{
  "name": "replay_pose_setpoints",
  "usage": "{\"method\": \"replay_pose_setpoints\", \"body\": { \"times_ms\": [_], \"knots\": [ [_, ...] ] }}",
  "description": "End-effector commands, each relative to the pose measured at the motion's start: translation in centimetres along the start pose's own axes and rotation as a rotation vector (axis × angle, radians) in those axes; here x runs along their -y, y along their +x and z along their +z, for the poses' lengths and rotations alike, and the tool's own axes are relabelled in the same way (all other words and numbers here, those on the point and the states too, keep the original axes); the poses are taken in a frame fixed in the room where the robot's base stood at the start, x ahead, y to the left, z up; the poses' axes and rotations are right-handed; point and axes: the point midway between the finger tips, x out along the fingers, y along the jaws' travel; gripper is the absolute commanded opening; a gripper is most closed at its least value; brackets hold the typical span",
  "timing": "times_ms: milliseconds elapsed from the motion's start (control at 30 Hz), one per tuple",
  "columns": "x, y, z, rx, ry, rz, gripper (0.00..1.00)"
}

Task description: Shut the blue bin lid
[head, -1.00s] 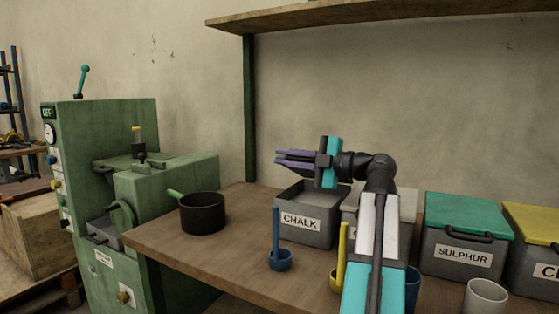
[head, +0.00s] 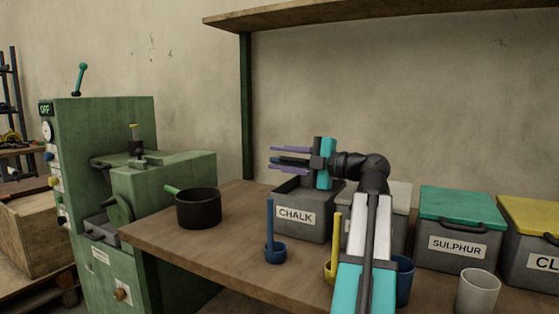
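No blue lid shows clearly in the head view. The grey bin labelled CHALK (head: 301,224) stands on the bench with its top open and a dark inside showing. My gripper (head: 289,160) is above this bin, pointing left. Its purple fingers are spread apart, one above the other. A dark bar shows between them; I cannot tell whether it is part of the gripper. The gripper appears clear of the bin's rim. My arm hides much of the pale-lidded bin (head: 397,195) to the right.
The SULPHUR bin (head: 458,248) has a green lid, and a yellow-lidded bin (head: 535,270) stands at far right. In front are a blue scoop (head: 274,252), a yellow scoop (head: 331,268), a blue cup (head: 405,281) and a pale cup (head: 478,291). A black pot (head: 198,211) stands left.

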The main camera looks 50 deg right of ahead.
Motion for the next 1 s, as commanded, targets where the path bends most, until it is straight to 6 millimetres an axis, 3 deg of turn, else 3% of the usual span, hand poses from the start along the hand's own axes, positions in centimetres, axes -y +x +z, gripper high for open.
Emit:
{"method": "replay_pose_setpoints", "body": {
  "times_ms": [467,1000],
  "knots": [
    [0.0,-0.7,0.1,0.004,0.002,0.000,0.29],
    [0.0,-6.8,0.1,0.006,0.002,0.001,0.29]
  ]
}}
